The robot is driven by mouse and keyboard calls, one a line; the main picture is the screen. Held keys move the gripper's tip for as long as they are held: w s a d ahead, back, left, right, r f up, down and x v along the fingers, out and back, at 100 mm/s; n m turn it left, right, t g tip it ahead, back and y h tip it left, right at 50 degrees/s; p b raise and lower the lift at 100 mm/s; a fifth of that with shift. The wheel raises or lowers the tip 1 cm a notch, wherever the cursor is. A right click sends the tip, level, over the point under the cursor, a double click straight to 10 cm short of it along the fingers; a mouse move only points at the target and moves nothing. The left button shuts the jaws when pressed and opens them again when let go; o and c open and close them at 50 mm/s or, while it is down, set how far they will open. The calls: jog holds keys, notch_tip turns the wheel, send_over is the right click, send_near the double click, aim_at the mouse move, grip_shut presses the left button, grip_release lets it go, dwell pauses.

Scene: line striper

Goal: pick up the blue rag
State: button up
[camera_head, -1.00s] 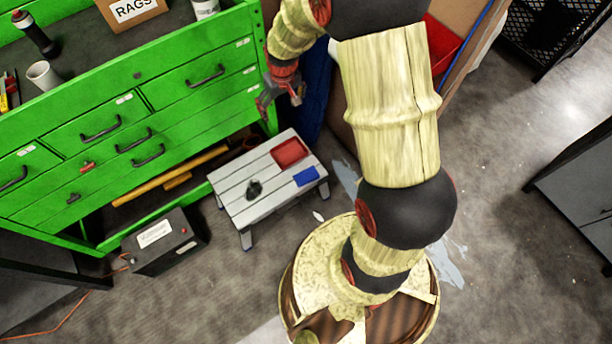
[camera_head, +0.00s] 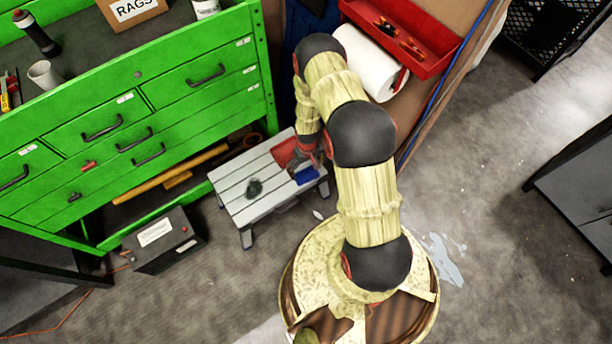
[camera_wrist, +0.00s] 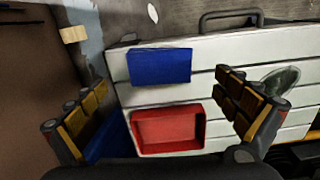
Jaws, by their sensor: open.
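The blue rag (camera_head: 307,176) is a flat blue rectangle lying on the right end of the small light-grey slatted bench (camera_head: 240,192). In the wrist view the blue rag (camera_wrist: 160,66) lies on the white slats near the bench's end, in full view between and beyond my fingers. My gripper (camera_head: 300,164) is over the right end of the bench, partly covering the rag in the head view. In the wrist view my gripper (camera_wrist: 162,88) is open, fingers wide apart, with nothing between them. Its height above the rag is hard to tell.
A shallow red tray (camera_wrist: 168,130) sits on the bench close beside the rag. A dark greenish object (camera_head: 254,188) lies at the bench's middle. The green drawer cabinet (camera_head: 190,110) stands behind, with a black box (camera_head: 163,240) to the left. Floor in front is open.

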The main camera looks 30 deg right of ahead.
aim_at(307, 175)
notch_tip(307, 175, down, 6)
jog(key=shift+r+b, duration=0.1)
jog(key=shift+b, duration=1.15)
jog(key=shift+c, duration=1.3)
jog(key=c, duration=0.7)
jog(key=shift+c, duration=0.3)
